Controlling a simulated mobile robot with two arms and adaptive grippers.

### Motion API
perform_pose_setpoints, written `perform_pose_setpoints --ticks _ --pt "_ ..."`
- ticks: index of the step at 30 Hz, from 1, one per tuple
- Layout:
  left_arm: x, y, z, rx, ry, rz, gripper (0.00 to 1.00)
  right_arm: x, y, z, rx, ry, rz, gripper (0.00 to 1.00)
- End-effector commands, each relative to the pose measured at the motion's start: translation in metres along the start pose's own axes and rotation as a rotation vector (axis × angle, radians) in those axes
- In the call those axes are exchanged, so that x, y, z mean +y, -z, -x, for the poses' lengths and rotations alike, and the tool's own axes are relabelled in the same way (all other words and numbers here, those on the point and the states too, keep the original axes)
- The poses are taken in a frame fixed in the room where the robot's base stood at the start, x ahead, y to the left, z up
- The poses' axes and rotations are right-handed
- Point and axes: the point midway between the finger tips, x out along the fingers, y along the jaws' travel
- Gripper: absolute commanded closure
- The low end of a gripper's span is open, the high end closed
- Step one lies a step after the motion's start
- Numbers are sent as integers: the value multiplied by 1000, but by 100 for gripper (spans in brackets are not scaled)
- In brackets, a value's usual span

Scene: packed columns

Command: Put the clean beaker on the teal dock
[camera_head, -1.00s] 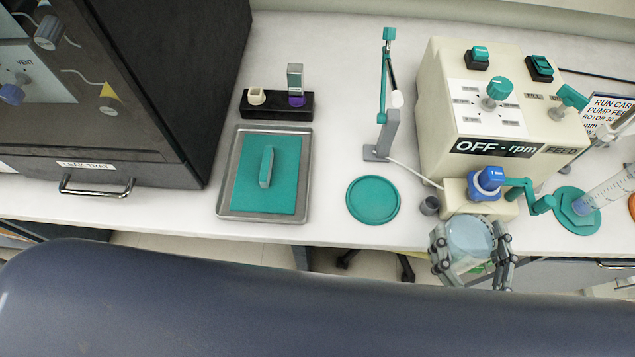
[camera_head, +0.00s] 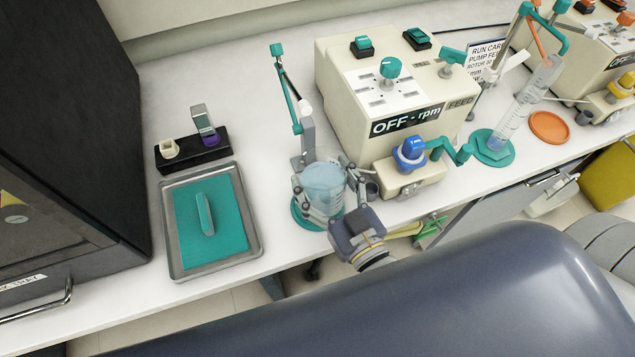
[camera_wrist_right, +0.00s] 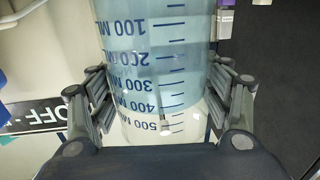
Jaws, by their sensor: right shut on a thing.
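The clear beaker (camera_head: 322,178) holds pale blue liquid and has dark blue volume marks. My right gripper (camera_head: 328,192) is shut on its sides. In the right wrist view the beaker (camera_wrist_right: 160,70) fills the space between the fingers. The round teal dock (camera_head: 300,216) lies on the bench, mostly hidden behind the beaker and gripper; its left rim shows. The beaker overlaps the dock in the head view, but I cannot tell whether it touches it. My left gripper is not in view.
The cream pump box (camera_head: 380,110) and its blue-capped head (camera_head: 410,155) stand close right of the beaker. A thin teal-and-grey stand (camera_head: 290,95) rises just behind. A metal tray (camera_head: 168,225) with a teal mat lies left, with bare bench between.

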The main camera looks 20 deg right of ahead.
Motion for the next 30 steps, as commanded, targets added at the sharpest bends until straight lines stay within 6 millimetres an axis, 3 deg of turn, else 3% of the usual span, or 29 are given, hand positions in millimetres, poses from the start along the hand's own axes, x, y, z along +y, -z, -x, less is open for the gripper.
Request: perform_pose_setpoints --ticks 5,9,12,24,25,27,30 --pt "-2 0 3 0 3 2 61 -8 2 -13 7 0 -2 73" --pt "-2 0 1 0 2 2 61 -7 -24 -11 2 -1 -1 73" --pt "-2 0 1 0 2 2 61 -6 -32 -11 5 -1 -1 73" --pt "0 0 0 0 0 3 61 -6 -37 -10 6 -1 -1 73" --pt "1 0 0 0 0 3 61 -6 -39 -10 0 -1 -1 24" --pt "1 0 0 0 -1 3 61 -6 -39 -10 0 -1 -1 8" --pt "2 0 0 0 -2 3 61 -6 -39 -10 0 -1 -1 8"
